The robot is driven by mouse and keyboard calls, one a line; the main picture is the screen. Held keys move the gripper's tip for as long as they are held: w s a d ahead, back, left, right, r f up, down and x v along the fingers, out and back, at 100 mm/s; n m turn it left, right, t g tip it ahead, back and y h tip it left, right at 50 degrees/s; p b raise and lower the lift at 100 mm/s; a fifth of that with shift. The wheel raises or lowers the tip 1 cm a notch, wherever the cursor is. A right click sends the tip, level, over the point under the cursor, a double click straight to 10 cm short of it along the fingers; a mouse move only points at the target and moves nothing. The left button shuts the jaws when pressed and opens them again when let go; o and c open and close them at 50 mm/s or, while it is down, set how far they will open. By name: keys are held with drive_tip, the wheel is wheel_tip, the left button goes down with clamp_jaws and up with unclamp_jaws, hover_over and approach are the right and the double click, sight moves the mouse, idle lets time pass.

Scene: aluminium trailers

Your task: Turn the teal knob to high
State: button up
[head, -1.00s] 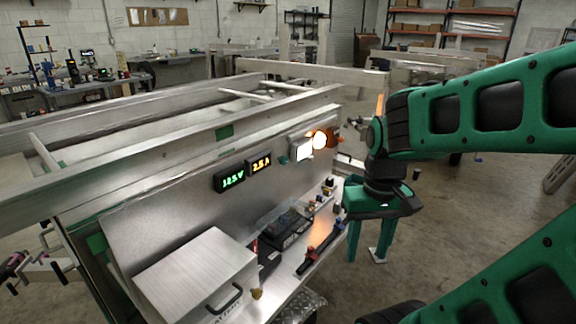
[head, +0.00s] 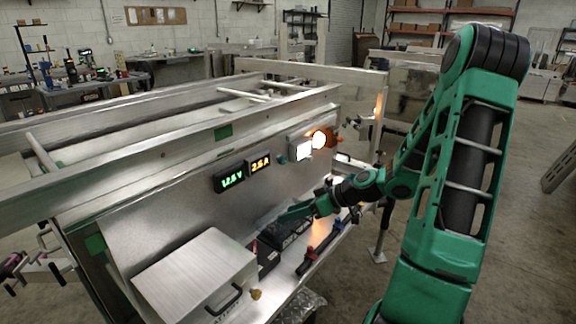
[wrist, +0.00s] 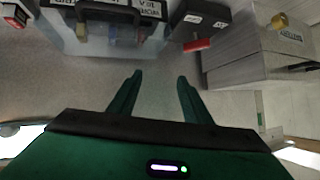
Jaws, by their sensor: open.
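A small teal piece (head: 283,159), which looks like the teal knob, is on the upright metal panel in the head view, just left of the white lamp. It is too small to read its setting. I cannot make it out in the wrist view. My gripper (head: 290,214) is low in front of the panel, below the knob and apart from it, over the bench shelf. In the wrist view my gripper (wrist: 160,77) shows two green fingers apart with nothing between them.
A green display (head: 231,178) and an amber display (head: 260,163) are left of the knob. The white lamp (head: 303,153) and orange lamp (head: 320,139) are right. A metal box (head: 195,275), a black case (head: 268,255) and a clear bin (wrist: 110,40) are on the shelf.

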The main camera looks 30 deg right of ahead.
drive_tip(key=w+d+r+t, duration=0.3)
drive_tip(key=d+t, duration=0.1)
drive_tip(key=m+t+h, duration=0.1)
drive_tip(key=m+t, duration=0.1)
drive_tip(key=t, duration=0.2)
approach(285, 161)
drive_tip(key=x, duration=0.8)
drive_tip(key=shift+w+a+f, duration=0.1)
drive_tip(key=shift+w+a, duration=0.05)
drive_tip(key=c, duration=1.1)
drive_tip(key=shift+o, duration=0.2)
